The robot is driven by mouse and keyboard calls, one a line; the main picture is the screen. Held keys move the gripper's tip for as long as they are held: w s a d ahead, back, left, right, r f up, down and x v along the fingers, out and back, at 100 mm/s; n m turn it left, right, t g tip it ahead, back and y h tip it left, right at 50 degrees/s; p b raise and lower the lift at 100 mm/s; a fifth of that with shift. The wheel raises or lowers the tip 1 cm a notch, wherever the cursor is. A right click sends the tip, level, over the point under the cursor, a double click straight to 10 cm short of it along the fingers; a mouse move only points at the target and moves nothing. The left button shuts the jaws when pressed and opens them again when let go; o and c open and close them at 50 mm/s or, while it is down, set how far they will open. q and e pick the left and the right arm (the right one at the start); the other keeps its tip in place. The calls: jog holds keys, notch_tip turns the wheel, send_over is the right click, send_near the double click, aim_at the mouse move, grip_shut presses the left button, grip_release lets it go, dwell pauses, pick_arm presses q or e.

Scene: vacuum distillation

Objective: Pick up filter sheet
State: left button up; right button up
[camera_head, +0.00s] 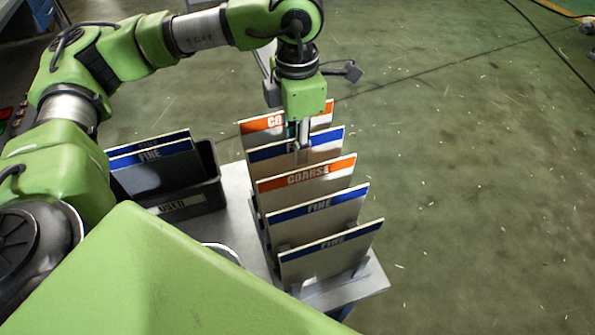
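Several filter sheets stand upright and slightly tilted in a row in a rack. From back to front they are an orange-banded COARSE sheet (262,124), a blue-banded FINE sheet (268,153), a second COARSE sheet (305,187), a FINE sheet (318,216) and a front FINE sheet (330,257). My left gripper (301,145) points down from above, its fingers at the top edge of the second sheet from the back, covering part of its label. I cannot tell whether the fingers are closed on that sheet. My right gripper is not in view.
A dark bin labelled USED (185,205) stands left of the rack and holds FINE sheets (150,158). The light table top (238,212) shows between them. A dark cable (555,50) lies on the floor at the upper right. The floor right of the rack is clear.

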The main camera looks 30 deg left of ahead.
pick_arm(q)
jog(key=f+p, duration=0.1)
jog(key=f, duration=0.1)
jog(key=f+p, duration=0.1)
jog(key=f, duration=0.2)
jog(key=shift+w+a, duration=0.1)
jog(key=shift+w, duration=0.1)
grip_shut()
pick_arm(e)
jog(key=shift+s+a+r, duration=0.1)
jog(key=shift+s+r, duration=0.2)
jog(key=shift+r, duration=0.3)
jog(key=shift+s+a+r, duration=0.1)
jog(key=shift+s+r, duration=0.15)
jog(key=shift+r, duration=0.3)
pick_arm(q)
jog(key=shift+r, duration=0.15)
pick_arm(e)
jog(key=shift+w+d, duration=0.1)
